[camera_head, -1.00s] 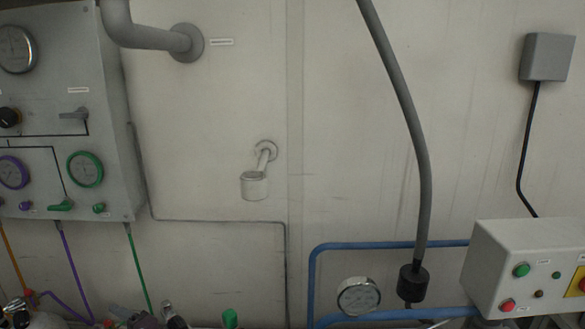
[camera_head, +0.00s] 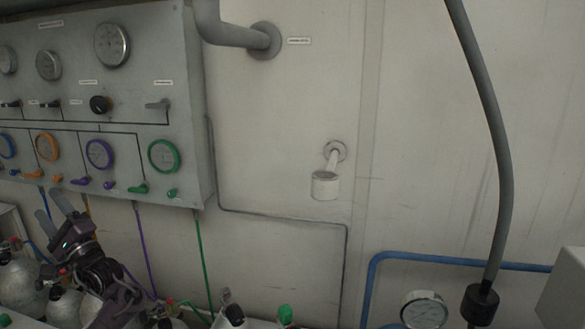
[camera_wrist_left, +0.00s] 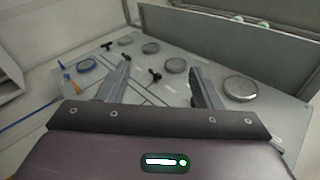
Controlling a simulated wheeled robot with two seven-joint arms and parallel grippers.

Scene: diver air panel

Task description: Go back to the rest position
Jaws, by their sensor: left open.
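My left gripper (camera_head: 50,208) is at the lower left of the head view, in front of the wall below the grey air panel (camera_head: 140,60). Its two fingers point up and are apart. In the left wrist view my left gripper (camera_wrist_left: 158,82) also shows its fingers spread with nothing between them. The panel (camera_wrist_left: 150,88) with its gauges and small valves lies beyond the fingertips there. No gripper of my right arm shows.
Grey cylinders (camera_head: 18,280) stand at the lower left near my left arm. Coloured hoses run down from the panel. A grey pipe (camera_head: 235,35), a white wall fitting (camera_head: 325,185), a blue pipe (camera_head: 450,260) and a hanging grey hose (camera_head: 492,130) are to the right.

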